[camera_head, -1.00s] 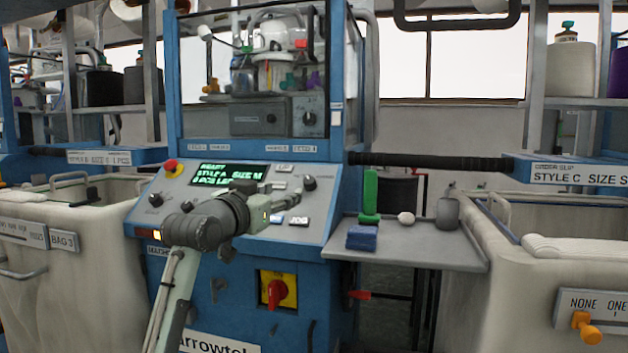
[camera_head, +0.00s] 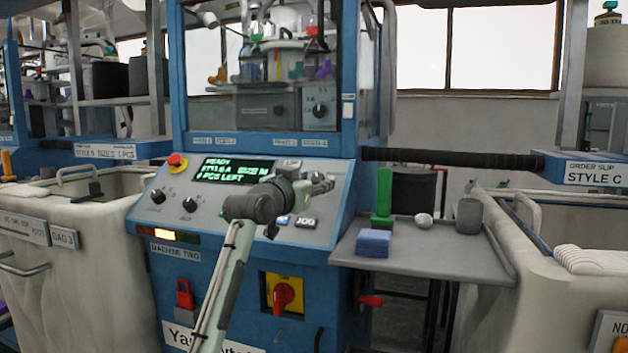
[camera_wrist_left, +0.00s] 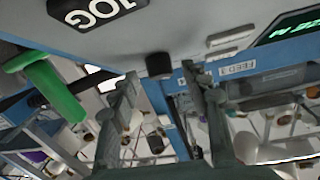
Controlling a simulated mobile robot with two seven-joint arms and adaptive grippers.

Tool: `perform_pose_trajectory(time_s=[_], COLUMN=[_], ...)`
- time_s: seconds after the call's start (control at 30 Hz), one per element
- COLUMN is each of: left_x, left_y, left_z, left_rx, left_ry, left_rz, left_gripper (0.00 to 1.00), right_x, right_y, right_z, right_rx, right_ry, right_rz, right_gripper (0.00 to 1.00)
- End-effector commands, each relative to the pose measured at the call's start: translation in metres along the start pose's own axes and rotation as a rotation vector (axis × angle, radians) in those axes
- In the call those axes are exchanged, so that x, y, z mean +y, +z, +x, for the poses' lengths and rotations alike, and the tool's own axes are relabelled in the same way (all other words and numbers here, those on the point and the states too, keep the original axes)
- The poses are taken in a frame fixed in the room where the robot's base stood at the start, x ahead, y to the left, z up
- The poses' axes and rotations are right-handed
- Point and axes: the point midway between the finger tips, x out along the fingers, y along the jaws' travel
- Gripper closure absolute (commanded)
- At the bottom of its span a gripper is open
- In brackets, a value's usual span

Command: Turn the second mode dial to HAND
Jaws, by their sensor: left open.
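A dark dial (camera_wrist_left: 158,65) shows between my left fingertips in the left wrist view, seemingly apart from them. In the head view my left gripper (camera_head: 324,183) is open at the right of the sloped control panel (camera_head: 225,222) and covers this dial. The dial's marks and the word HAND cannot be read. Two other dark dials, the first (camera_head: 158,196) and the second (camera_head: 190,205), sit on the panel's left side. A plate (camera_head: 178,249) below reads MACHINE TWO. My right gripper is not in view.
A red stop button (camera_head: 177,160) and a green-lit display (camera_head: 236,171) lie on the panel. A JOG button (camera_head: 305,222) is below my gripper. A grey shelf (camera_head: 440,255) at the right holds a blue block (camera_head: 373,243) and a green piece (camera_head: 384,200).

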Motion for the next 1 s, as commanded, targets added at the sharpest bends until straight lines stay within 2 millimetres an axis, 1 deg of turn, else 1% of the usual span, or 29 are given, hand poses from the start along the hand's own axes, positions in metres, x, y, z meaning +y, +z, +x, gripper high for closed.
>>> perform_pose_trajectory(time_s=[0.27,0.63,1.0], left_x=[-0.0002,-0.0003,-0.0035], left_y=[-0.0002,0.0000,0.0000], left_z=[0.0020,0.0017,0.0017], left_rx=[0.001,0.000,0.001], left_ry=[0.000,0.000,0.036], left_rz=[0.000,0.000,0.033], left_gripper=[0.53,0.99,1.00], right_x=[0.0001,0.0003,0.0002], right_y=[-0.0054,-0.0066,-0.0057], right_z=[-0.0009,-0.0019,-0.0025], right_rx=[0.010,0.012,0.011], right_ry=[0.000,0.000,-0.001], right_rz=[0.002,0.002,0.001], right_gripper=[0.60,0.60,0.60])
